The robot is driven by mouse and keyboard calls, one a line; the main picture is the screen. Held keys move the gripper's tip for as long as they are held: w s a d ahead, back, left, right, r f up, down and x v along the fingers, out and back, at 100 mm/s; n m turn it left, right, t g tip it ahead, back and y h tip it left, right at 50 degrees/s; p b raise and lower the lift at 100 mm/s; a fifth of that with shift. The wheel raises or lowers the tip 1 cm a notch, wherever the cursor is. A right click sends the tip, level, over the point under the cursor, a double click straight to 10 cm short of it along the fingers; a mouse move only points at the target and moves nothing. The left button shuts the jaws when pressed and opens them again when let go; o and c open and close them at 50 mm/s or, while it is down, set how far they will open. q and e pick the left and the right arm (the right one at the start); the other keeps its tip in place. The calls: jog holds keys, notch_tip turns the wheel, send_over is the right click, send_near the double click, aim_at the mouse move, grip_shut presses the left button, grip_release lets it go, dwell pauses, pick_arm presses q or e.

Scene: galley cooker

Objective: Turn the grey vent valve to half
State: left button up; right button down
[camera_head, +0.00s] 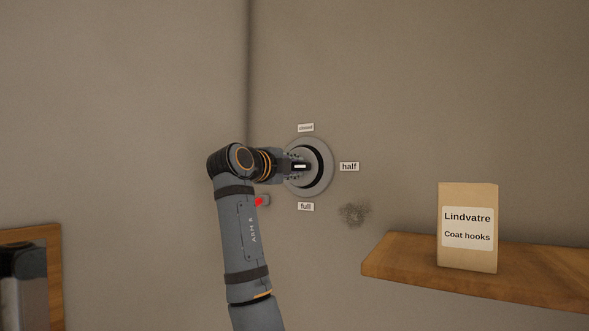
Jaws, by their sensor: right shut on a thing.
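The grey vent valve (327,183) is a round grey disc on the wall, with a dark ring inside its rim. Small labels stand around it: "closed" (306,128) above, "half" (349,167) to the right and "full" (306,206) below. My right gripper (301,167) reaches in from the left and is shut on the valve's handle at the middle of the disc. The gripper hides most of the handle. A short white bar shows there, lying level, but I cannot tell whether it marks the handle's setting. My left gripper is not in view.
A wooden shelf (400,262) at the lower right holds a paper packet (468,258) labelled "Lindvatre Coat hooks". A dark smudge (354,213) marks the wall below the valve. A small red part (260,202) shows beside my arm. A wooden board (54,290) is at lower left.

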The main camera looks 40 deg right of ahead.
jog(key=shift+f, duration=0.35)
jog(key=c, duration=1.4)
grip_release()
jog(key=shift+o, duration=1.2)
jog(key=shift+s+a+r, duration=0.1)
jog(key=shift+a+r, duration=0.05)
jog(key=shift+s+a+r, duration=0.1)
jog(key=shift+r, duration=0.05)
jog(key=shift+a, duration=0.4)
jog(key=v, duration=1.1)
jog(key=shift+s, duration=0.15)
